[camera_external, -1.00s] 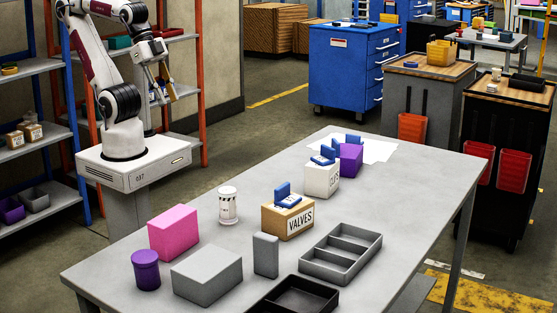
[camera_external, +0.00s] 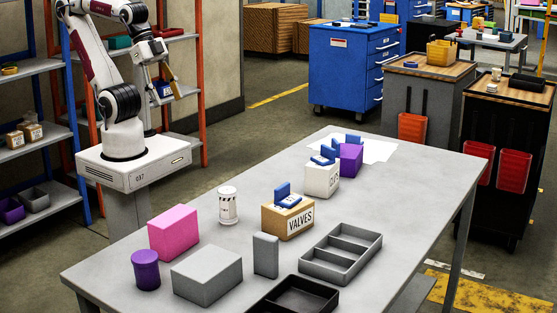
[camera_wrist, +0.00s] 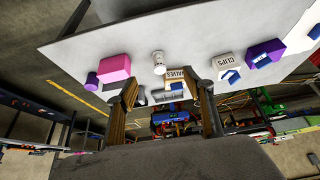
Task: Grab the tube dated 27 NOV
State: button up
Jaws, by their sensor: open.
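A white tube (camera_external: 228,205) with dark print stands upright on the grey table, behind the pink box; its print is too small to read as a date. In the wrist view the white tube (camera_wrist: 158,63) shows beyond my fingertips, between the pink box and the VALVES box. A purple cylinder (camera_external: 146,270) stands at the table's near left; I see no date on it. My gripper (camera_external: 165,82) is raised near my base, off the table and well apart from the tube. In the wrist view my gripper (camera_wrist: 165,90) is open, with nothing between its fingers.
A pink box (camera_external: 173,232), a grey box (camera_external: 207,275) and a small grey block (camera_external: 266,256) stand near the tube. The VALVES box (camera_external: 288,218) is to its right. Table space around the tube is clear.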

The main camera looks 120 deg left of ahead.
aim_at(220, 190)
jog(key=w+d+f+n+t+h, duration=0.1)
jog(key=w+d+f+n+h, duration=0.15)
jog(key=w+d, duration=0.45)
jog(key=w+d+f+n+t+h, duration=0.1)
jog(key=w+d+f, duration=0.4)
jog(key=w, duration=0.5)
jog(key=w+d+f+n+t+y, duration=0.1)
jog(key=w+d+f+n+y, duration=0.2)
jog(key=f, duration=0.4)
jog(key=a+f+y, duration=0.2)
jog(key=f, duration=0.1)
jog(key=a+f+n+t+y, duration=0.1)
jog(key=a+f+y, duration=0.1)
jog(key=f, duration=0.1)
jog(key=a+f+t+y, duration=0.1)
jog(key=a+f+y, duration=0.1)
jog(key=a+f, duration=0.1)
jog(key=shift+s+f+y, duration=0.15)
jog(key=shift+s+y, duration=0.05)
jog(key=shift+y, duration=0.05)
jog(key=shift+s+a+t+y, duration=0.7)
jog(key=shift+s+a+y, duration=0.1)
jog(key=shift+y, duration=0.1)
jog(key=shift+s+a+r+m+t+y, duration=0.35)
jog(key=shift+s+a+r+t+y, duration=0.15)
jog(key=shift+s+r, duration=0.1)
jog(key=shift+w, duration=0.15)
